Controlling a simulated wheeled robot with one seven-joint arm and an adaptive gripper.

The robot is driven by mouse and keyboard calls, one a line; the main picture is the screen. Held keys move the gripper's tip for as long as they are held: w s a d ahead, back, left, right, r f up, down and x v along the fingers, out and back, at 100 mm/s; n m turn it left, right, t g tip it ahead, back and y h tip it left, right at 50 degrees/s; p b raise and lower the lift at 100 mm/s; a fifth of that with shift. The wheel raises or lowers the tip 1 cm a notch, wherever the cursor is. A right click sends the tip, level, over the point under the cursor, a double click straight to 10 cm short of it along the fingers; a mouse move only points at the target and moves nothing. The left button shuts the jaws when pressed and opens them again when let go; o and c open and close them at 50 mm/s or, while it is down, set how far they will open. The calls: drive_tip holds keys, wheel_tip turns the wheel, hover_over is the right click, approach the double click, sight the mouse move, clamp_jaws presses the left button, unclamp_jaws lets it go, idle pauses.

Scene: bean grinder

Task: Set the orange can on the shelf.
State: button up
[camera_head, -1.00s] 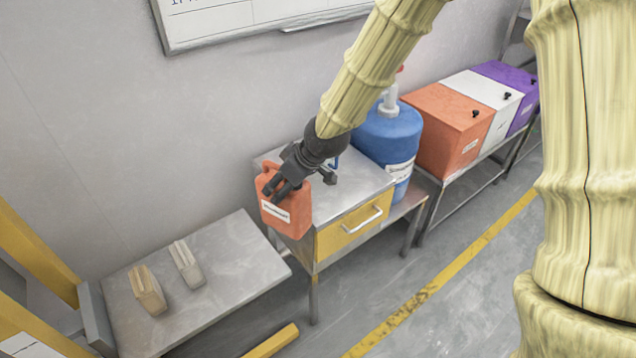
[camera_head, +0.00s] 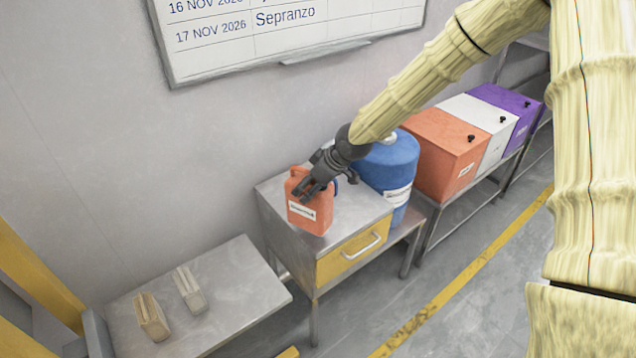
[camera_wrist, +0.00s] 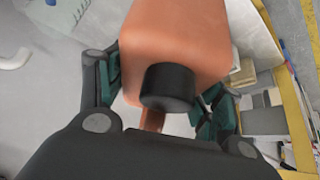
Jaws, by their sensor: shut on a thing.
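The orange can (camera_head: 311,217) has a white label and is upright in the head view, over the front left part of the metal top of a yellow-drawered cabinet (camera_head: 271,193). I cannot tell whether its base touches that top. My gripper (camera_head: 308,188) is shut on the upper part of the can, by its handle side. In the wrist view the can (camera_wrist: 180,40) fills the middle, its black cap (camera_wrist: 168,87) facing the camera, with my gripper's green-padded fingers (camera_wrist: 160,95) on both sides. A low metal shelf (camera_head: 230,285) stands left of the cabinet.
Two small blocks, tan (camera_head: 151,318) and grey (camera_head: 189,290), lie on the low shelf's left part; its right part is clear. A blue drum (camera_head: 395,160) stands right behind my gripper. Orange (camera_head: 440,150), white (camera_head: 480,122) and purple (camera_head: 515,105) boxes stand farther right.

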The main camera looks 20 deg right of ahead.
drive_tip(key=w+d+f+p, duration=0.3)
drive_tip(key=f, duration=0.1)
drive_tip(key=shift+d, duration=0.2)
idle(0.6)
drive_tip(key=o, duration=1.9)
drive_tip(key=shift+f, duration=0.1)
drive_tip(key=shift+o, duration=0.2)
drive_tip(key=b+v, duration=0.2)
drive_tip(key=v, duration=1)
drive_tip(key=shift+b, duration=0.35)
